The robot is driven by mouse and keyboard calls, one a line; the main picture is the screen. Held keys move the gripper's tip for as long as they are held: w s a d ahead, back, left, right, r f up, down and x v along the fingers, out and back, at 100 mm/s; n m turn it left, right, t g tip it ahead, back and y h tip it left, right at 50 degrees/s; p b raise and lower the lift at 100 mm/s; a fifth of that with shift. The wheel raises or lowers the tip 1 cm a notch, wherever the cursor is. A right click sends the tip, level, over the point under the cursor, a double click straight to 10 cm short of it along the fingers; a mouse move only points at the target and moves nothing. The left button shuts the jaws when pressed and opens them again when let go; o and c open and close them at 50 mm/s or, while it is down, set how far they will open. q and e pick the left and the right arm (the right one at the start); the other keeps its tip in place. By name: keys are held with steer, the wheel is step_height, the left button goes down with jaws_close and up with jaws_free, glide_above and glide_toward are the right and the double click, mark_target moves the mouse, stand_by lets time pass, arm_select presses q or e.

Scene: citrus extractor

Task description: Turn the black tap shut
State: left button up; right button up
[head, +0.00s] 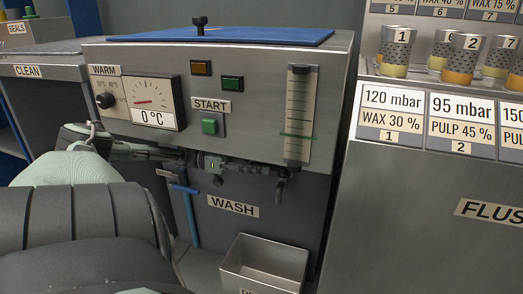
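My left gripper (266,170) reaches in from the left, along the lower front edge of the steel wash unit. Its fingers point right and end just under the upright flow scale (299,115). A small dark part that looks like the black tap (281,187) hangs there, right at the fingertips. The gripper covers much of this spot, so I cannot tell whether it touches or grips the tap, or how far the tap is turned. The scale has a green line near its lower end. My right gripper is not in view.
A steel box (265,262) stands open below the WASH label (233,206). A blue-handled pipe (188,215) is left of it. The temperature gauge (153,103) and green START button (209,126) are above my gripper. A steel cabinet with jars (457,60) stands at right.

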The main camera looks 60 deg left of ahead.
arm_select(q)
steer(key=v, duration=1.2)
